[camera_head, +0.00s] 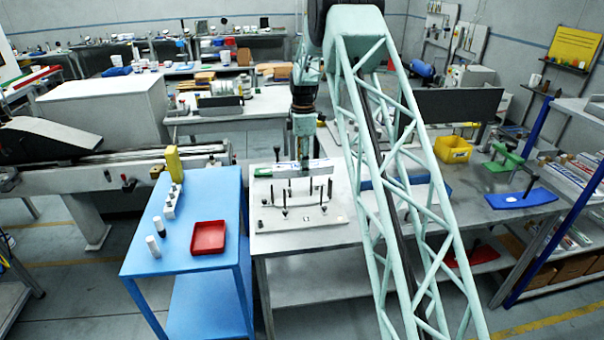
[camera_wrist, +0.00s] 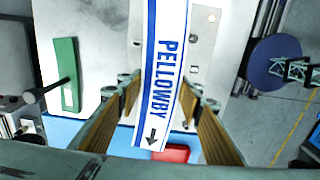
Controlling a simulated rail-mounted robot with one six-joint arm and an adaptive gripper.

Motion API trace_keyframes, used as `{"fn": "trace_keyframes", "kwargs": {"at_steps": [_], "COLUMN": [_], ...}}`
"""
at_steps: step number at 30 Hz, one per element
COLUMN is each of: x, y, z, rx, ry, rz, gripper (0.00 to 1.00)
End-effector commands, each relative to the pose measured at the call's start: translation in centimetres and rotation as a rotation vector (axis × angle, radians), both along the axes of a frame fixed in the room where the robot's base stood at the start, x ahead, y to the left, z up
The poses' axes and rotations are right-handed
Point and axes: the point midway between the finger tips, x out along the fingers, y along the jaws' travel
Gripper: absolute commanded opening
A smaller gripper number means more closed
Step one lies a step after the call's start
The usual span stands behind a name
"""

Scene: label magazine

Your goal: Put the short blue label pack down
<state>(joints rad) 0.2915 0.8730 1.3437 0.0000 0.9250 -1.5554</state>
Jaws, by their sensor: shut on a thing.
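The blue label pack (camera_wrist: 166,60) is a white strip with blue edge stripes, blue PELLOWBY lettering and a dark arrow at its near end. My gripper (camera_wrist: 163,108) is shut on it, one finger along each side. In the head view the pack (camera_head: 308,167) shows as a pale bar under my gripper (camera_head: 303,152), over the pale work table with upright pins. I cannot tell how far it is above the surface. The far end of the pack runs out of the wrist view.
A pale plate with dark pins (camera_head: 320,215) lies on the table. A green slotted piece (camera_wrist: 66,75) lies left of the pack.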

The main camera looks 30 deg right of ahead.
Motion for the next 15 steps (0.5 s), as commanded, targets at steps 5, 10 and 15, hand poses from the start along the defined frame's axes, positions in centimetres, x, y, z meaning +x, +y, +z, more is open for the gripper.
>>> {"fn": "trace_keyframes", "kwargs": {"at_steps": [5,10,15], "x": [0.4,0.4,0.5], "y": [0.2,0.2,0.1], "z": [-0.8,-2.6,-3.4], "rx": [0.001,0.0,0.0], "ry": [0.002,0.001,-0.001], "rz": [0.0,0.0,0.0], "gripper": [0.16,0.16,0.16]}}
